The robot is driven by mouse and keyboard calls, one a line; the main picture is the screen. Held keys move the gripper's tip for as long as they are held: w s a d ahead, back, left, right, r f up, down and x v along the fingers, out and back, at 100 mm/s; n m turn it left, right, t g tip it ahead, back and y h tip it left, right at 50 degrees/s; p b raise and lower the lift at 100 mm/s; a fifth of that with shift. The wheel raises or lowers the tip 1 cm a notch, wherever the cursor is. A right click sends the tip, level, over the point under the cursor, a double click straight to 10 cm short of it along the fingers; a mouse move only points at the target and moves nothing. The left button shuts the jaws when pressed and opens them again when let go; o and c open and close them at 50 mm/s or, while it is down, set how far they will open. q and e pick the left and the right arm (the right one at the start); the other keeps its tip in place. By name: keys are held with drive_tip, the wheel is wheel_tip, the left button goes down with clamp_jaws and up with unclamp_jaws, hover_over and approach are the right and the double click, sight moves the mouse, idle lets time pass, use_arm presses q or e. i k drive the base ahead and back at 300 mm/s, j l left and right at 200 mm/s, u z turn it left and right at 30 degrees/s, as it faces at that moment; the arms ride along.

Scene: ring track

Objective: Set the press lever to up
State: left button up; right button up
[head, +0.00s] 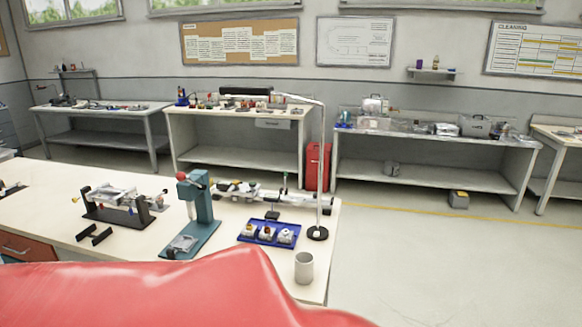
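A teal bench press (204,208) stands upright on the cream workbench (130,172), left of the middle in the head view. Its lever (190,177) is at the press head, with a red ball knob (181,176) at its left end. The lever is small in the view, and I cannot tell its exact angle. A small silvery part (182,243) is on the press base, below the ram. Neither of my grippers is in view.
A black stand with a metal fixture (117,207) is left of the press. A blue tray (249,236) with several small parts, a lamp (319,170) and a grey cup (304,267) are to its right. Open floor (430,245) lies right of the bench.

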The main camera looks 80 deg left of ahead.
sight(181, 176)
drive_tip(key=u, duration=3.4)
